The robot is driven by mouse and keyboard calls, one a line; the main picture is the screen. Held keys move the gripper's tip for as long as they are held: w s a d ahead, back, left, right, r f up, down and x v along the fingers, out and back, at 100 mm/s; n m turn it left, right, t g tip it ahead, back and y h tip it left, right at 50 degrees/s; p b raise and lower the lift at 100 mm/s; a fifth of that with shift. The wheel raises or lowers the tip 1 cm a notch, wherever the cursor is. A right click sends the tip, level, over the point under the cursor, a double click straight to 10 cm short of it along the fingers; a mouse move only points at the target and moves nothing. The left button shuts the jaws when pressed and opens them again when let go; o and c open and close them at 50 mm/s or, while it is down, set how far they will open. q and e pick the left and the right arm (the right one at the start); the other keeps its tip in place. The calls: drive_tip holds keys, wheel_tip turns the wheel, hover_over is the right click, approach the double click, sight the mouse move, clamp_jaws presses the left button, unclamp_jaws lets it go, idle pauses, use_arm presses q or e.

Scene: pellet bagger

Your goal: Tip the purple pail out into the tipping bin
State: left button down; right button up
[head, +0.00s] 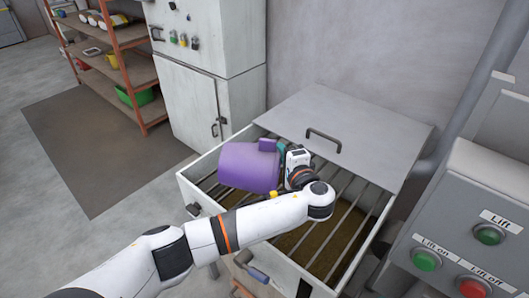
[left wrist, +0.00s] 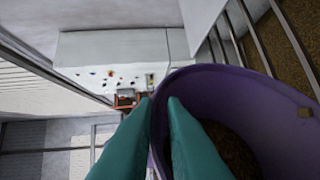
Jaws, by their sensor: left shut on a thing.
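The purple pail (head: 247,167) is tilted on its side above the bars of the tipping bin (head: 190,188), towards its left part. My left gripper (head: 282,152) is shut on the pail's rim, at its right end in the head view. In the left wrist view the teal fingers of the left gripper (left wrist: 162,100) pinch the purple pail wall (left wrist: 285,100). Brown material shows inside the pail there. The pail's mouth is hidden in the head view. Brown material also lies below the bin's bars. My right gripper is not in view.
A control box (head: 470,220) with green and red buttons is at right. A white cabinet (head: 205,70) and a shelf rack (head: 110,60) stand behind at left. The floor at left is clear.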

use_arm(q)
drive_tip(key=shift+s+d+f+m+t+b, duration=0.15)
drive_tip(key=shift+d+f+m+b, duration=0.15)
drive_tip(key=shift+d, duration=0.15)
drive_tip(key=shift+w+d+f+m+t+b, duration=0.15)
drive_tip(key=shift+d+m, duration=0.15)
drive_tip(key=shift+d, duration=0.15)
